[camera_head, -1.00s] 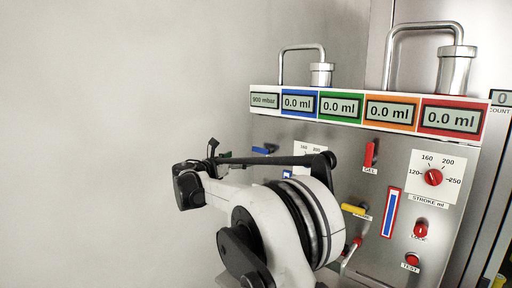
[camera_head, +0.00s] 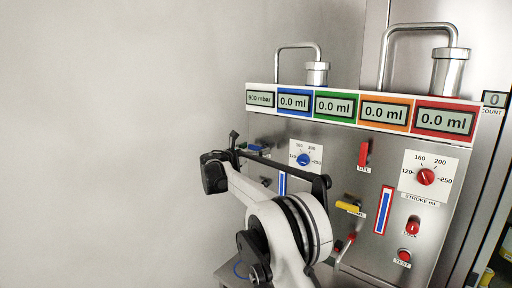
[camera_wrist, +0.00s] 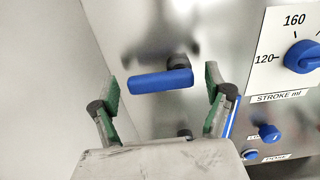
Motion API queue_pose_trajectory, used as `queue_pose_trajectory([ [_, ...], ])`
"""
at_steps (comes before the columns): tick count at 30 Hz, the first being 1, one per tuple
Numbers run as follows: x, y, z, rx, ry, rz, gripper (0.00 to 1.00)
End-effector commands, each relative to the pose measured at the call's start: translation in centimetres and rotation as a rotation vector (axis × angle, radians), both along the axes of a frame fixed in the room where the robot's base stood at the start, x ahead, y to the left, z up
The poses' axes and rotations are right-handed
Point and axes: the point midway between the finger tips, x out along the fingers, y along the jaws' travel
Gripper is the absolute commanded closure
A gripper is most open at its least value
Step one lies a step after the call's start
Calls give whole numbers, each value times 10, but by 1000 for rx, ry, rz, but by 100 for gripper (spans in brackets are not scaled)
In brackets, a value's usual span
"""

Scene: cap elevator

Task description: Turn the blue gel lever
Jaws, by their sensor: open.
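The blue gel lever (camera_wrist: 160,81) lies roughly level across the middle of the wrist view, on a dark round pivot at its right end against the steel panel. In the head view the blue lever (camera_head: 257,147) is small, at the panel's left side. My gripper (camera_wrist: 162,90) is open, with one green-padded finger on each side of the lever and gaps between them and it. In the head view my gripper (camera_head: 236,139) is just left of the lever and its fingers are hard to make out.
A blue stroke dial (camera_wrist: 302,56) and a blue knob (camera_wrist: 269,132) are right of the gripper. The head view shows a red gel lever (camera_head: 364,153), yellow lever (camera_head: 348,206) and red dial (camera_head: 426,177) further right. The wall at left is clear.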

Motion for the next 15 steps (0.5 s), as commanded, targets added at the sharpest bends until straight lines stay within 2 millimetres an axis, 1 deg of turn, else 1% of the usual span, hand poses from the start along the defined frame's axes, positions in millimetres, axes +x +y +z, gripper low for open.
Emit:
queue_pose_trajectory([
  [4,7,-4,0,0,0,0,17],
  [13,8,-5,0,0,0,0,17],
  [15,8,-5,0,0,0,0,27],
])
